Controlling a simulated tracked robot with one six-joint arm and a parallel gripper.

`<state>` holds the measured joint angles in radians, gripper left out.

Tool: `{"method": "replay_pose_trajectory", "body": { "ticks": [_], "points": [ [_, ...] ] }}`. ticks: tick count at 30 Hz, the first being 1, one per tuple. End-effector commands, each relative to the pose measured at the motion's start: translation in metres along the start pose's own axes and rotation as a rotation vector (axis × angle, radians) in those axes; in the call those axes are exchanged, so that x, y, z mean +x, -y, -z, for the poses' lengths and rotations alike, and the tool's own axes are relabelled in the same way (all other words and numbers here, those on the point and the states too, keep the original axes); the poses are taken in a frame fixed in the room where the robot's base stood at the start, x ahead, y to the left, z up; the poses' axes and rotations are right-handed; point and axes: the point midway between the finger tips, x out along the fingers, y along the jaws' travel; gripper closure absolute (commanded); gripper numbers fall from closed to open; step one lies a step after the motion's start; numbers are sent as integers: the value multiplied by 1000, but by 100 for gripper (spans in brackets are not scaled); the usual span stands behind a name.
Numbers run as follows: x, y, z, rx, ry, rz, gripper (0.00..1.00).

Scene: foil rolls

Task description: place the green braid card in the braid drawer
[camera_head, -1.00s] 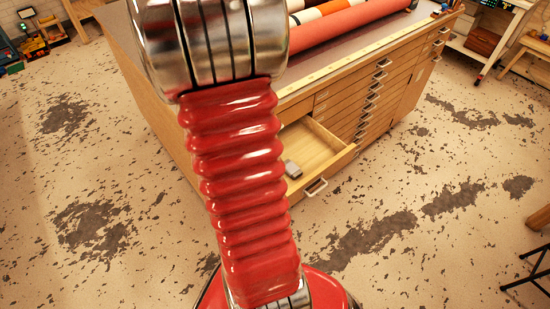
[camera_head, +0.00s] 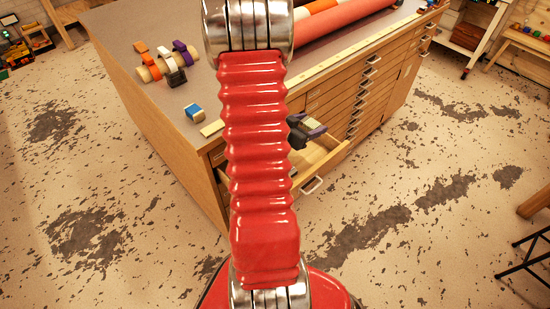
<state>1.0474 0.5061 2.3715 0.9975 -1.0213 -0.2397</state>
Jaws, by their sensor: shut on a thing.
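My dark gripper (camera_head: 306,130) is just over the open drawer (camera_head: 324,160), partly hidden behind my red arm. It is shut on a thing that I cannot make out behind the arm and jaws. The green braid card cannot be made out in this view. The drawer is pulled out from the front of the wooden cabinet. Its front edge and handle show, but much of its inside is covered by my arm and gripper.
On the cabinet top (camera_head: 125,70), a pale rod with orange, white, purple and black pieces (camera_head: 165,62) lies at the left. A blue-and-white piece (camera_head: 195,113) is near the front corner. Large rolls (camera_head: 345,27) lie at the back. Shut drawers line the front.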

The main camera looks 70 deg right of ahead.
Motion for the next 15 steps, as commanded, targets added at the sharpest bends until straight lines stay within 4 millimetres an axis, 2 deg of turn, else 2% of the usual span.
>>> {"method": "replay_pose_trajectory", "body": {
  "ticks": [15],
  "points": [
    [0, 4, -9, -3, 0, 6, 61]
  ]
}}
